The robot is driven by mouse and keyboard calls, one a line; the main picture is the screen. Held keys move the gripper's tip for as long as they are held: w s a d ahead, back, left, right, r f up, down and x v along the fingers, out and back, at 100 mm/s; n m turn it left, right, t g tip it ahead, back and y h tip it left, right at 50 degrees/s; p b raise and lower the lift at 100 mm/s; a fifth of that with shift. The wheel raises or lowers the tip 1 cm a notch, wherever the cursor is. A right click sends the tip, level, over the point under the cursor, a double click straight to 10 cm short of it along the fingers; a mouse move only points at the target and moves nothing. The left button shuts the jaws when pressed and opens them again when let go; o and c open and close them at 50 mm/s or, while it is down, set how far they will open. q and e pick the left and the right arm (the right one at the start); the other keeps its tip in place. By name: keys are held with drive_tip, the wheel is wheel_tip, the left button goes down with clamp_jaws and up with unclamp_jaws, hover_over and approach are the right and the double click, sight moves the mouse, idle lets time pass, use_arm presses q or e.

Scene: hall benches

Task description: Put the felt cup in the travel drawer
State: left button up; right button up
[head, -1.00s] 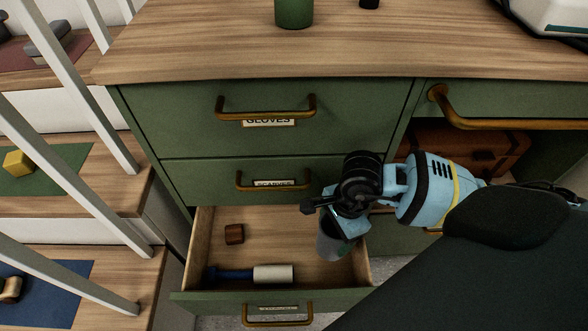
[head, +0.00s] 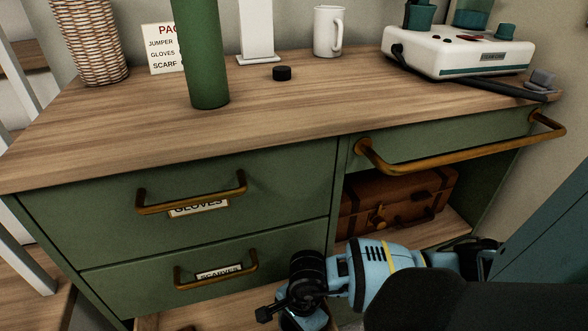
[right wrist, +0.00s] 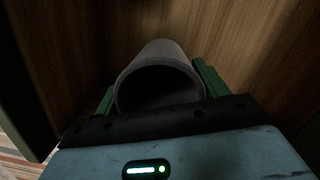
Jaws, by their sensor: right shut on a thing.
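The grey felt cup (right wrist: 160,50) is between the two green fingers of my right gripper (right wrist: 156,86) in the right wrist view. The gripper is shut on it, and its open mouth faces the camera. Wooden surfaces of the drawer (right wrist: 236,30) lie behind the cup; I cannot tell whether it touches them. In the head view the open bottom drawer (head: 225,307) shows only as a strip at the lower edge. My right gripper (head: 303,318) is over its right part there, and the cup is hidden. The drawer's front is out of frame. My left gripper is not in view.
Shut gloves (head: 120,215) and scarves (head: 130,280) drawers stand above the open one. A brown suitcase (head: 420,190) sits in the bay beside my right arm.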

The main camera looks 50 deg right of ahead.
drive_tip(key=shift+f, duration=0.65)
drive_tip(key=shift+r, duration=0.1)
drive_tip(key=shift+f, duration=0.25)
drive_tip(key=o, duration=0.9)
drive_tip(key=shift+o, duration=0.3)
wheel_tip(320, 180, up, 12)
drive_tip(key=d+p, duration=0.1)
drive_tip(key=p, duration=0.2)
drive_tip(key=shift+s+d+r+p, duration=0.15)
drive_tip(key=shift+d+r+p, duration=0.05)
drive_tip(key=shift+d+p, duration=0.2)
